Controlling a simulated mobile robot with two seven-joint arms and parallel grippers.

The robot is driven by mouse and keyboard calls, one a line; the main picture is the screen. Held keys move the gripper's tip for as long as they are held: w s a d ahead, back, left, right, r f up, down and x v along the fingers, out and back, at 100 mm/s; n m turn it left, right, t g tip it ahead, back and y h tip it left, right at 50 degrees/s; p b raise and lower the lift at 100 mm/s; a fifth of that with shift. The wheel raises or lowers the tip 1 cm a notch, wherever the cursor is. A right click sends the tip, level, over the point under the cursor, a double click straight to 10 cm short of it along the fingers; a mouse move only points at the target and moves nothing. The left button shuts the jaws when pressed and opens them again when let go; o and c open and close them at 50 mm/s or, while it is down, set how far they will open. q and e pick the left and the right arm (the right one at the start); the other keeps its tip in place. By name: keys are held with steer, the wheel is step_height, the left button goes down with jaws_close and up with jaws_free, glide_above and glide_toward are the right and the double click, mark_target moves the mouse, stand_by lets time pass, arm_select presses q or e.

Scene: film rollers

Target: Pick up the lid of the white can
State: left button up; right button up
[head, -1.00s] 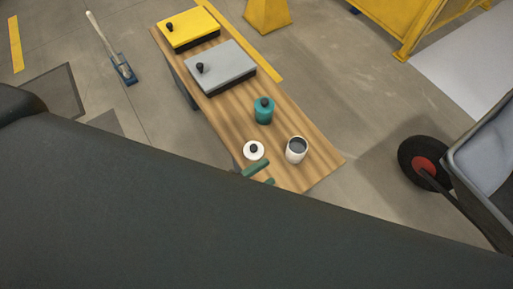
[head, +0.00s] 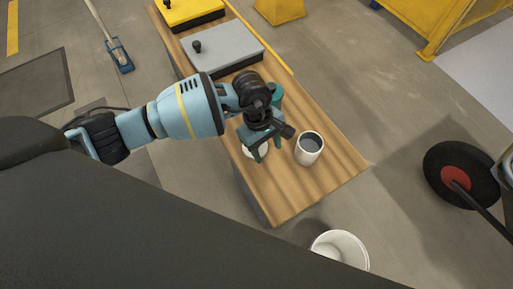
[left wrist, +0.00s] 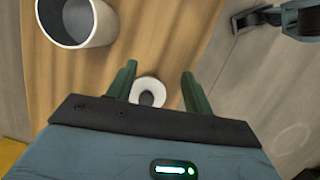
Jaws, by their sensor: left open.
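The white lid (head: 262,152) lies on the wooden table, partly hidden by my left gripper in the head view. In the left wrist view the lid (left wrist: 148,92) is a white disc with a darker middle, seen between the fingers. The white can (head: 309,148) stands open and upright to the right of the lid; it shows at the upper left of the left wrist view (left wrist: 78,18). My left gripper (left wrist: 158,72) is open, green fingers pointing down above the lid; whether they touch it I cannot tell.
A grey box (head: 225,48) and a yellow box (head: 190,10) sit farther back on the wooden table (head: 335,170). A white bucket (head: 340,245) is beyond the near table end. Bare table lies around the white can.

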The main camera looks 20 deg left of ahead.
mark_target(262, 149)
arm_select(q)
steer(key=w+a+y, duration=0.1)
steer(key=w+a, duration=0.1)
steer(key=w+a+m+t+y+b, duration=0.1)
steer(key=w+a+y, duration=0.1)
steer(key=a, duration=0.1)
steer(key=shift+w+a+r, duration=0.2)
steer(key=shift+w, duration=0.1)
steer(key=shift+w+a, duration=0.1)
steer(key=shift+a, duration=0.05)
step_height(262, 149, down, 2)
steer(key=shift+f+b, duration=0.1)
steer(key=shift+b, duration=0.2)
steer(key=shift+f, duration=0.6)
steer(key=f+b, duration=0.1)
steer(key=f, duration=0.3)
steer(key=shift+d+f+b, duration=0.1)
steer(key=shift+d+b, duration=0.1)
steer(key=shift+b, duration=0.1)
steer(key=c, duration=1.1)
steer(key=shift+o, duration=0.2)
